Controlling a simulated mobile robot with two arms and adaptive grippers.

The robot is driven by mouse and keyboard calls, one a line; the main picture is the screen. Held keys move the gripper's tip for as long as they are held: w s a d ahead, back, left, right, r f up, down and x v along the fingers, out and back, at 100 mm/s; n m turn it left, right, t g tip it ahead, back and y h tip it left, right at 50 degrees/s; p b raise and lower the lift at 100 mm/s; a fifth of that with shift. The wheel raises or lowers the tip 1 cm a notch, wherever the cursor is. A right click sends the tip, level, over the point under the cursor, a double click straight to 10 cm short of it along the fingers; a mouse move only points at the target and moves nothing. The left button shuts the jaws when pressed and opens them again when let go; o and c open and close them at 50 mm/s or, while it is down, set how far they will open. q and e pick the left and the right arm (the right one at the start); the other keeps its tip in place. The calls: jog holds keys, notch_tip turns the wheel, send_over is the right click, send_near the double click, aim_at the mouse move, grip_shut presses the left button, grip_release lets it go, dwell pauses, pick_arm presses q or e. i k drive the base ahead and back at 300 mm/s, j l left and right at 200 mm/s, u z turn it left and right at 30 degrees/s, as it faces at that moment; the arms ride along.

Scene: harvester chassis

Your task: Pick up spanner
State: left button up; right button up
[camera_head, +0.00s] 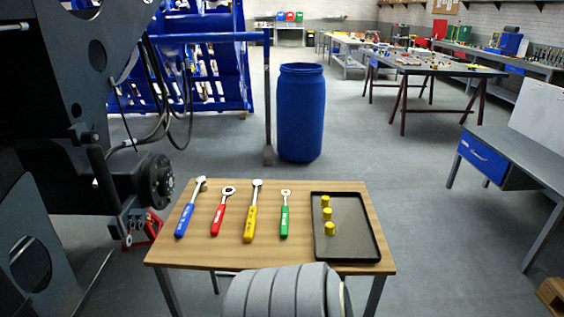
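Several hand tools lie in a row on a small wooden table (165,249). From left to right they are a blue-handled tool (186,216), a red-handled tool (220,213), a yellow-handled tool (251,215) and a green-handled tool (285,215). Each has a metal head at the far end. The red and green ones have ring-like heads, but I cannot tell for sure which one is the spanner. The tools lie apart from one another, handles toward me. Neither of my grippers is in view.
A black tray (350,250) with yellow caps (327,214) lies on the table's right side. Dark chassis machinery (60,120) stands close on the left. A blue barrel (301,115) stands behind the table, and a grey workbench (510,150) at right. Floor between is clear.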

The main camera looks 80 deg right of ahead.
aim_at(284, 227)
jog(key=z, duration=2.7)
jog(key=i+l, duration=0.15)
jog(key=l, duration=0.25)
jog(key=i+l+u, duration=0.1)
jog(key=l, duration=0.25)
jog(key=i, duration=0.05)
